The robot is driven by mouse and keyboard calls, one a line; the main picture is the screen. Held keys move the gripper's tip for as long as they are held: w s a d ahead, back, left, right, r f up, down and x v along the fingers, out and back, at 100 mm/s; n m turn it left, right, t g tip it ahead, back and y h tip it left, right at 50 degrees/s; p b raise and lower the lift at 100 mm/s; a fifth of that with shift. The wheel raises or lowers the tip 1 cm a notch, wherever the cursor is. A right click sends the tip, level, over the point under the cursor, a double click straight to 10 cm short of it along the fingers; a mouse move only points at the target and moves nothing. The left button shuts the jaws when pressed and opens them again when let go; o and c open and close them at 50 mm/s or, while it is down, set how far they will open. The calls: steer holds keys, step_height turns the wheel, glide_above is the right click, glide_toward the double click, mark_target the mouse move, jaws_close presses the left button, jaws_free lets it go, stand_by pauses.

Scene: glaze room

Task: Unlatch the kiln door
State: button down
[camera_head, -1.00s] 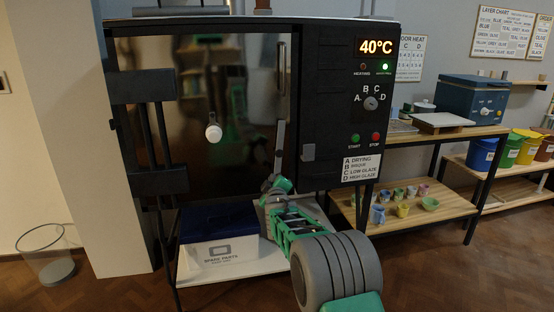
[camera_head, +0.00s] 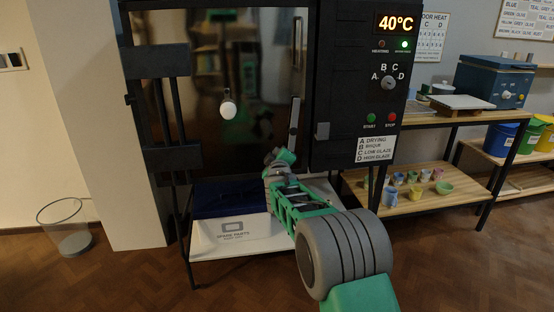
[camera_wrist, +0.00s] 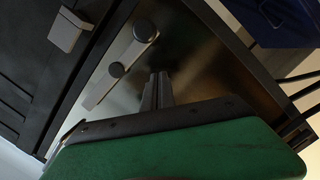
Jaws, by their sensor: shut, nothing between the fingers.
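The black kiln (camera_head: 345,60) has a dark, mirror-like door (camera_head: 200,70) with a white knob (camera_head: 228,108) on it. A slim grey lever (camera_head: 294,118) stands near upright by the door's right edge. A grey block (camera_head: 322,131) sits on the kiln front right of the door, also in the wrist view (camera_wrist: 66,30). My gripper (camera_wrist: 158,80) is shut and empty, close to the lever but apart from it in that picture. Its fingertips are hard to make out in the head view.
The control panel reads 40°C above a dial (camera_head: 388,82) and start and stop buttons. A wooden rack (camera_head: 440,195) with small pots stands right. A wire bin (camera_head: 65,230) stands left.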

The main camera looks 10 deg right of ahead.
steer(key=f+v, duration=0.1)
steer(key=v, duration=0.9)
steer(key=shift+r+p, duration=0.35)
steer(key=shift+d+r, duration=0.1)
steer(key=s+r+m+g+y+p, duration=0.1)
steer(key=s+r+m+g+p, duration=0.2)
steer(key=s+p, duration=0.45)
steer(key=s+r+m+g+y+p, duration=0.1)
steer(key=s+r+m+g+p, duration=0.15)
steer(key=s+r+p, duration=0.45)
steer(key=s+a+m+g+p, duration=0.1)
steer(key=s+g+p, duration=0.2)
steer(key=s, duration=0.9)
steer(key=s+a+f+m+g+y+p, duration=0.1)
steer(key=s+g+p, duration=0.3)
steer(key=s, duration=0.7)
steer(key=shift+s+a+f+m+g, duration=0.2)
steer(key=shift+s+a+m+g, duration=0.2)
steer(key=shift+a, duration=0.45)
steer(key=c, duration=2.2)
jaws_free()
